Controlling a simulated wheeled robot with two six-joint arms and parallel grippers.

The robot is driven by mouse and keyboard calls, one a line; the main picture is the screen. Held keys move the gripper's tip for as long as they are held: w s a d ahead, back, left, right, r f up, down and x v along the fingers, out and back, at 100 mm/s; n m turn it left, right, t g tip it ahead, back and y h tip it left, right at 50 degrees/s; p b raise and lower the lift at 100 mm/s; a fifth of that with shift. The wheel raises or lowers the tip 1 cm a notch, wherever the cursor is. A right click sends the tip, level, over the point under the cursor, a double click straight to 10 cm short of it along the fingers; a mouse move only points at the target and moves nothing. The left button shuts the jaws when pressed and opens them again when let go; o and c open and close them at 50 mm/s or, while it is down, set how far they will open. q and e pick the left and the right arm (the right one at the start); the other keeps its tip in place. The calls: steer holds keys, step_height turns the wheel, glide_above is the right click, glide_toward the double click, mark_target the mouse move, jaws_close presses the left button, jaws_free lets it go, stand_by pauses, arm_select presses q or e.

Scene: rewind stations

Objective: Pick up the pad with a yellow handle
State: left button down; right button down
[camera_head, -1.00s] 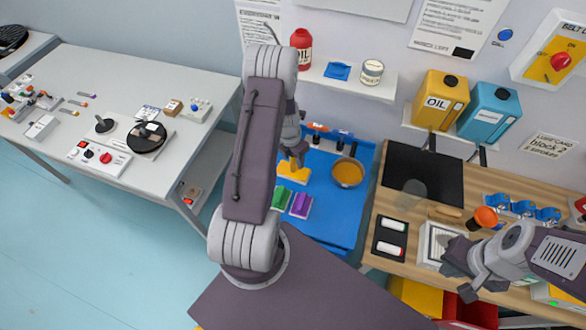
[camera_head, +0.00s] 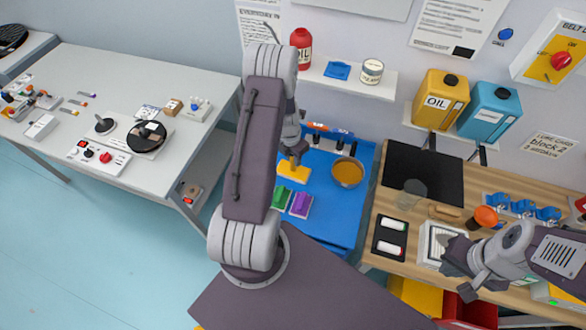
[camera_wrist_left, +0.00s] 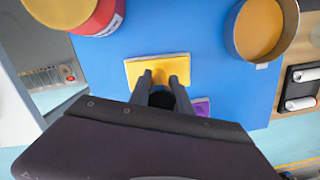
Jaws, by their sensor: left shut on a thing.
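The yellow pad (camera_head: 293,173) is on the blue mat (camera_head: 335,213), below my left gripper (camera_head: 293,158). In the left wrist view the pad (camera_wrist_left: 135,71) is in front of the fingers of my left gripper (camera_wrist_left: 161,80). These fingers are shut on its handle, which they mostly hide. I cannot tell whether the pad touches the mat. A green pad (camera_head: 281,197) and a purple pad (camera_head: 301,204) lie nearer on the mat. My right gripper (camera_head: 460,268) is over the wooden bench at the right, its fingers apart and empty.
A pan with orange contents (camera_head: 348,172) stands right of the yellow pad. Small bottles (camera_head: 316,138) line the mat's back. A red bottle (camera_head: 302,48) stands on the shelf above. A clear cup (camera_head: 411,194) and a black tray (camera_head: 391,237) are on the wooden bench.

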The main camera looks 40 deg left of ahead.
arm_select(q)
steer(key=shift+r, duration=0.1)
stand_by(0.8)
steer(key=shift+w+r, duration=0.1)
steer(key=shift+r, duration=0.25)
steer(key=w+d+r+b, duration=0.3)
steer(key=w+d+r, duration=0.4)
steer(key=r, duration=0.3)
steer(key=shift+w+d+b, duration=0.3)
steer(key=shift+w+d, duration=0.05)
steer(key=shift+w, duration=0.45)
